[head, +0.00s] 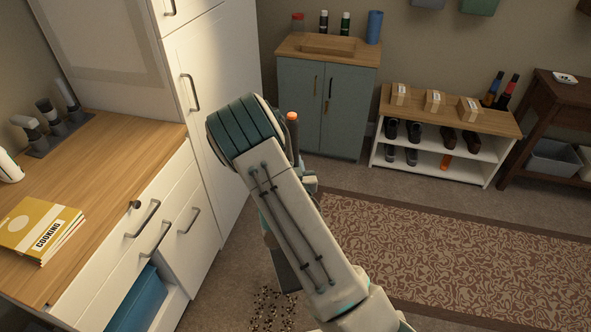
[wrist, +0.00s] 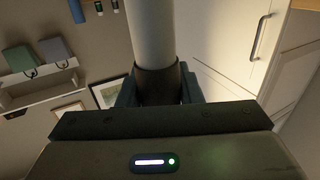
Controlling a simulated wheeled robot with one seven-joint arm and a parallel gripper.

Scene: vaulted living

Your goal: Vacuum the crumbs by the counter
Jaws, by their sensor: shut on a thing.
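The crumbs (head: 268,308) lie scattered on the carpet at the bottom of the head view, beside the white counter (head: 150,215). My gripper (wrist: 160,88) is shut around the dark collar of a pale grey tube (wrist: 152,35), which looks like the vacuum's tube. In the head view my arm hides most of my gripper and the vacuum. An orange-tipped upright piece (head: 292,128) shows behind the arm, probably part of the vacuum. A dark flat piece (head: 285,272) shows below, just above the crumbs in the picture; whether it touches the floor I cannot tell.
A yellow cookbook stack (head: 40,228) lies on the wooden countertop. A blue bin (head: 140,300) sits in the open space under it. A teal cabinet (head: 325,105), a shoe shelf (head: 445,130) and a dark side table (head: 550,115) stand along the back. A patterned rug (head: 460,255) covers the right floor.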

